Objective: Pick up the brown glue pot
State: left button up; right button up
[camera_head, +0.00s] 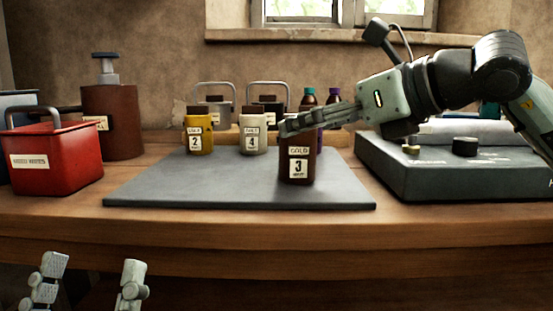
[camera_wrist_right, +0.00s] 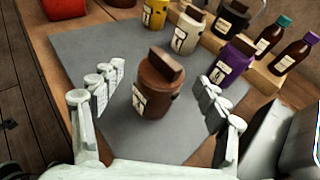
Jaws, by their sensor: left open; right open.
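In the right wrist view my right gripper (camera_wrist_right: 160,84) is open, with one finger on each side of the pot and gaps between. My left gripper (camera_head: 92,274) is open and empty, low in front of the table.
A yellow pot (camera_head: 199,136) and a cream pot (camera_head: 253,136) stand behind on the grey mat (camera_head: 160,192). A purple pot (camera_wrist_right: 234,62) stands close to the brown one. A red box (camera_head: 55,160) is left; a grey device (camera_head: 450,175) is right. The mat's front left is clear.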

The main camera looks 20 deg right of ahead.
jog(key=shift+w+a+f, duration=0.15)
jog(key=shift+w+a, duration=0.15)
jog(key=shift+w, duration=0.25)
jog(key=x, duration=0.6)
jog(key=shift+w+f, duration=0.15)
jog(key=shift+f, duration=0.15)
grip_shut()
jog(key=shift+r, duration=0.1)
